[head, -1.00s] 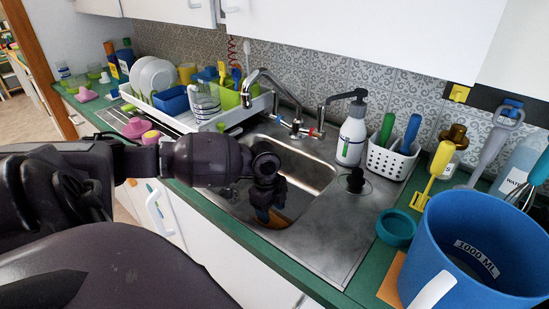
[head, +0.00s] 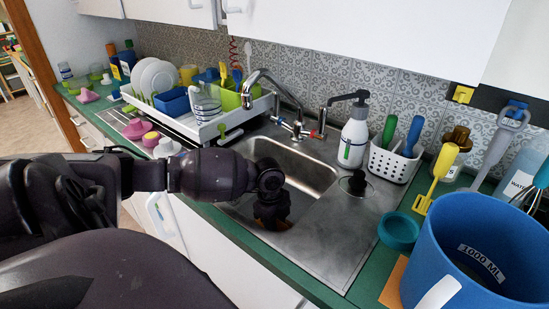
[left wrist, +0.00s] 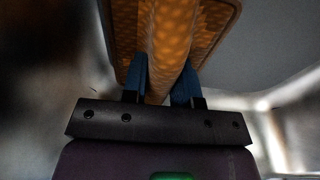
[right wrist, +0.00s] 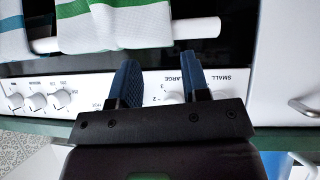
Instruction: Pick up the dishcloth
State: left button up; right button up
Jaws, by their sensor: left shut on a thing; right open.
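The dishcloth (left wrist: 168,30) is orange with a pale pattern and shows close up in the left wrist view. It is bunched up between the two blue fingers of my left gripper (left wrist: 165,78), which is shut on it. In the head view my left gripper (head: 271,215) reaches down into the sink (head: 312,170), and only a little orange shows beside it. The arm hides most of the cloth there. My right gripper (right wrist: 160,75) is open and empty in front of a white appliance panel with knobs.
A white rail with striped towels (right wrist: 115,22) hangs near my right gripper. A faucet (head: 262,80) rises behind the sink. A dish rack (head: 205,125) stands left of it; a soap bottle (head: 353,140), utensil basket (head: 394,162) and large blue jug (head: 475,255) stand right.

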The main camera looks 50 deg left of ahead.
pick_arm(q)
jog(key=shift+r, duration=0.1)
jog(key=shift+r, duration=0.35)
notch_tip(320, 180, up, 19)
jog(key=p, duration=0.3)
jog(key=o, duration=0.3)
jog(key=shift+c, duration=1.1)
pick_arm(e)
notch_tip(320, 180, up, 3)
jog(key=shift+w+f, duration=0.1)
